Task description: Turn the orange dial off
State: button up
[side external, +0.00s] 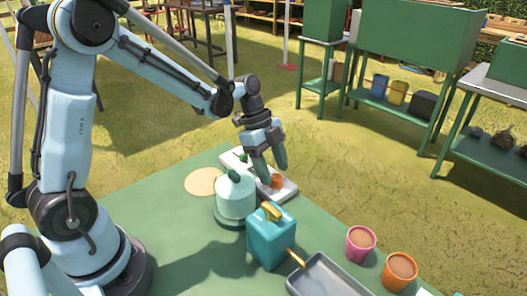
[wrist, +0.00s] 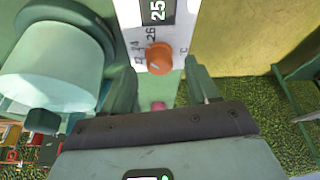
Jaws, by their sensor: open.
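The orange dial (wrist: 159,57) sits on a white panel (wrist: 181,28) with printed numbers such as 24 and 26 and a dark display reading 25, cut off at the top of the wrist view. In the side view the dial (side external: 277,182) is a small orange knob on the white panel (side external: 290,192). My gripper (side external: 275,168) points down just above the dial. In the wrist view my gripper (wrist: 159,76) is open and empty, with one green finger on either side of the dial's line. I cannot tell whether either finger touches it.
A pale domed container (side external: 235,197) stands close beside the panel, left of my gripper. A teal watering can (side external: 270,240), a grey tray (side external: 325,278), a pink pot (side external: 360,245) and an orange pot (side external: 399,272) stand nearer. The green table (side external: 185,245) is clear at left.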

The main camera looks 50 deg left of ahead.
jog(key=shift+x, duration=0.85)
jog(key=c, duration=1)
jog(key=n+t, duration=0.1)
jog(key=n, duration=0.2)
jog(key=n+t+y, duration=0.1)
jog(key=n, duration=0.2)
jog(key=shift+s+n, duration=0.2)
jog(key=shift+n, duration=0.1)
jog(key=n+y, duration=0.1)
jog(key=n, duration=0.2)
jog(key=n+t+y, duration=0.1)
jog(key=n, duration=0.1)
jog(key=shift+d+n, duration=0.15)
jog(key=shift+n, duration=0.25)
